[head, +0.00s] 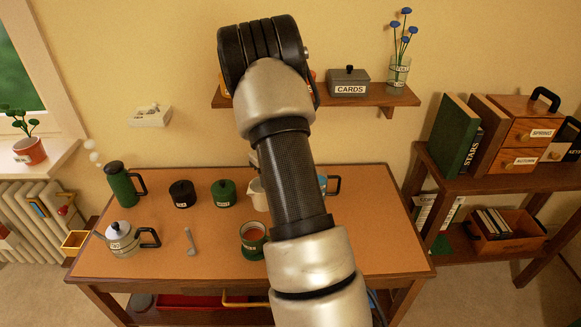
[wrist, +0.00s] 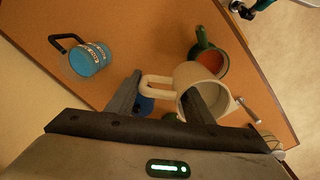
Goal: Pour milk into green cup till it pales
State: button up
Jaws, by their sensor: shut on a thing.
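The green cup (head: 253,242) stands upright on the desk and holds a reddish-brown liquid. It also shows in the wrist view (wrist: 205,50), just beyond the jug, its liquid orange-red. A cream jug (head: 256,196) is partly hidden behind my arm in the head view. In the wrist view the cream jug (wrist: 188,77) is close to the camera, its handle toward the left. My gripper (wrist: 160,100) is shut on the jug, with one finger over its open mouth and the other beyond the handle. Whether the jug touches the desk and its contents are unclear.
A blue mug (wrist: 88,60) stands apart on the desk. The desk's front left (head: 190,270) is clear.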

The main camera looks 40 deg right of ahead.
jog(key=d, duration=0.5)
notch_tip(320, 180, down, 8)
jog(key=a+h+b, duration=0.3)
jog(key=h, duration=0.1)
jog(key=shift+s+r+h+b, duration=0.15)
jog(key=shift+s+h+b, duration=0.2)
jog(key=shift+s+h, duration=0.05)
dwell(0.5)
jog(key=shift+a, duration=0.1)
dwell(2.2)
dwell(1.7)
